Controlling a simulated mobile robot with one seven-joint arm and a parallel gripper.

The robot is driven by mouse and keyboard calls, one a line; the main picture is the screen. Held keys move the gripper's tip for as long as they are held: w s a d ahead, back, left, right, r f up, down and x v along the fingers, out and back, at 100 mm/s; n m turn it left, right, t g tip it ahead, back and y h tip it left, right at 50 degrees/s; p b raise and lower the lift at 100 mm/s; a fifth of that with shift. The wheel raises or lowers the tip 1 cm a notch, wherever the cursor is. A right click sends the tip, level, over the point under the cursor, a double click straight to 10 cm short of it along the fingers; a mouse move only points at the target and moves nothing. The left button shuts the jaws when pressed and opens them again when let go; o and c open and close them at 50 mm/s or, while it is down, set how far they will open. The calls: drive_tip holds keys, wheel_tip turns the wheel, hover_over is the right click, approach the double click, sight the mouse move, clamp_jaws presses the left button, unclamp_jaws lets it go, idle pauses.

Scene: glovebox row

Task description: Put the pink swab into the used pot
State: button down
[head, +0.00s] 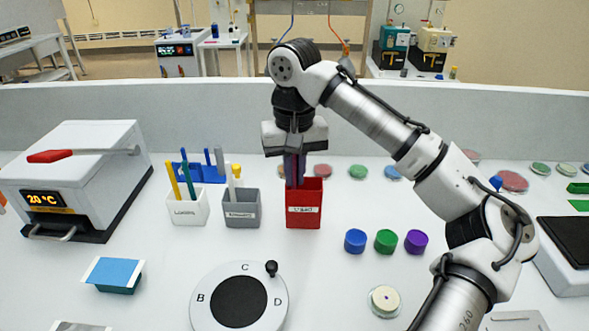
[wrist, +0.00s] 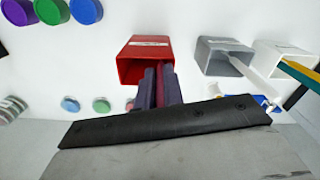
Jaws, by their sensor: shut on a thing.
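The red pot (head: 304,219) stands upright on the bench right of the grey pot; its label is too blurred to read surely, but it seems to be the used pot. It also shows in the wrist view (wrist: 165,48). My gripper (head: 294,181) points down at the red pot's mouth, with its fingertips at or just inside the rim near the left side. In the wrist view my gripper (wrist: 158,73) has its dark purple fingers close together, shut on a narrow pinkish-purple thing (wrist: 160,83), the pink swab. Most of the swab is hidden by the fingers.
Left of the red pot stand a grey pot (head: 241,214) and a white pot (head: 187,212) with pens. Blue (head: 355,241), green (head: 386,242) and purple (head: 416,242) caps lie to the right. A round dial plate (head: 203,314) is in front.

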drive_tip(key=c, duration=1.4)
unclamp_jaws()
drive_tip(key=shift+c, duration=0.2)
drive_tip(key=shift+r, duration=0.1)
wheel_tip(320, 180, up, 9)
drive_tip(key=p, duration=1)
drive_tip(key=shift+p, duration=0.4)
